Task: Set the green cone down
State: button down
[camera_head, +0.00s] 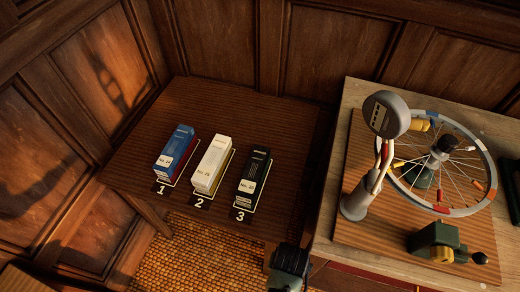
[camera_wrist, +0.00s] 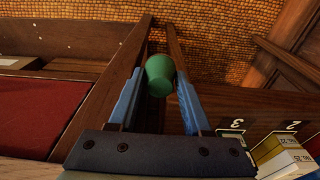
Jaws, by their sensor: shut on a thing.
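The green cone (camera_wrist: 160,72) is between the two blue fingers of my gripper (camera_wrist: 160,84) in the wrist view. The gripper is shut on it, with a finger on each side. The cone shows its rounded, wider end and tapers toward the wrist. Behind it are wooden edges and the woven floor. In the head view, part of my arm's end (camera_head: 289,268) shows at the bottom, between the two tables. The cone cannot be made out there.
Blue (camera_head: 175,147), white (camera_head: 213,163) and black (camera_head: 253,176) boxes stand on numbered spots on the dark table (camera_head: 290,125). The right bench (camera_head: 345,251) carries a spoked wheel (camera_head: 482,150), a grey-headed post (camera_head: 357,203) and a green crank device (camera_head: 436,238). The dark table's back right is clear.

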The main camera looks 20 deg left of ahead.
jog(key=f+b, duration=0.2)
jog(key=f, duration=0.1)
jog(key=f+b, duration=0.2)
jog(key=f, duration=0.1)
jog(key=shift+s+a, duration=0.1)
jog(key=shift+s, duration=0.1)
jog(key=shift+w+r, duration=0.1)
jog(key=shift+w, duration=0.05)
